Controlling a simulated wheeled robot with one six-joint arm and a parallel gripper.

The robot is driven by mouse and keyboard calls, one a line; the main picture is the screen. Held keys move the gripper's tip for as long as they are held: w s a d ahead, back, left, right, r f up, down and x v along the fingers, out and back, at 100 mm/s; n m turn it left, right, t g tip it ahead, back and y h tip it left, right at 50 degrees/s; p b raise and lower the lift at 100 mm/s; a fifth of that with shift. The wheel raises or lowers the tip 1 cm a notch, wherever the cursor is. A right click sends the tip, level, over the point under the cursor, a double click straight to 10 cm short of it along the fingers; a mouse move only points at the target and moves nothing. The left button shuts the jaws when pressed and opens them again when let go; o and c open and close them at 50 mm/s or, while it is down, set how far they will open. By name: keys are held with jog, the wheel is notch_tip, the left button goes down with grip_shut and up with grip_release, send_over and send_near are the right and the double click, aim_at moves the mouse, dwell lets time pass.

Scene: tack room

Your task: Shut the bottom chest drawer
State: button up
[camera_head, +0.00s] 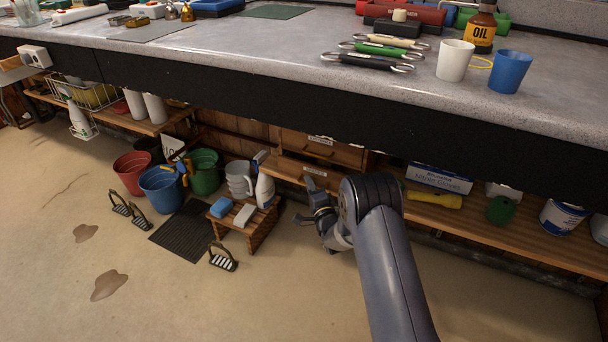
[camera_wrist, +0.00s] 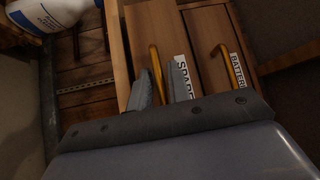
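The wooden drawer chest stands under the bench. Its bottom drawer, labelled SPARES (camera_head: 292,171), appears pulled out, as its front stands forward of the drawer above in the head view. In the wrist view its front (camera_wrist: 170,28) and brass handle (camera_wrist: 155,66) are close ahead of me. The upper drawer, labelled BATTERIES (camera_wrist: 207,45), sits beside it there. My gripper (camera_wrist: 161,80) has its fingers apart, with the handle showing between them; contact is unclear. In the head view my gripper (camera_head: 305,200) is low in front of the chest, partly hidden by my arm.
A wooden step stool (camera_head: 257,232) with a blue sponge (camera_head: 221,207) and a white spray bottle (camera_head: 265,190) stands left of my gripper. Buckets (camera_head: 162,190) and a black mat (camera_head: 190,230) lie farther left. A low shelf (camera_head: 480,225) runs right.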

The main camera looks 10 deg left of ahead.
jog(key=shift+w, duration=0.1)
jog(key=shift+c, duration=0.6)
grip_shut()
